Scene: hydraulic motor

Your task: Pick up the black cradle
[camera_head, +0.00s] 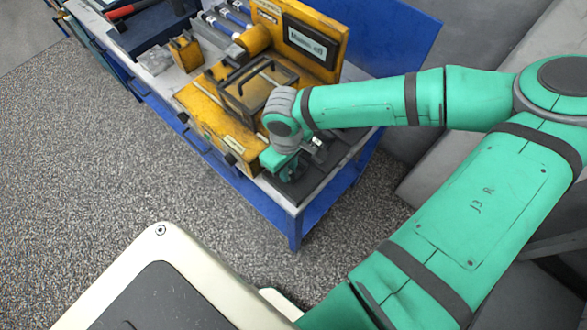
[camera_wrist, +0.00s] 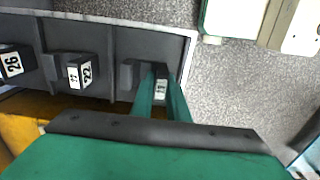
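In the wrist view, several black pieces with white number labels stand in a row on a dark grey surface with a pale rim (camera_wrist: 130,20). One is marked 26 (camera_wrist: 11,64) and one 22 (camera_wrist: 80,72). A third labelled piece (camera_wrist: 160,88) shows between the teal fingers of my gripper (camera_wrist: 160,80). The fingers are apart on either side of it; I cannot tell whether they touch it. I cannot tell which piece is the black cradle. In the head view my gripper (camera_head: 287,165) is low over the near right end of the workbench, and its fingertips are hidden.
A yellow machine (camera_head: 212,110) with a black handle and a yellow display panel (camera_head: 310,45) stand beside and behind my gripper. A yellow block (camera_head: 186,53) and blue-grey cylinders lie farther left. The bench has a blue frame (camera_head: 295,228); speckled floor (camera_head: 90,170) is clear in front.

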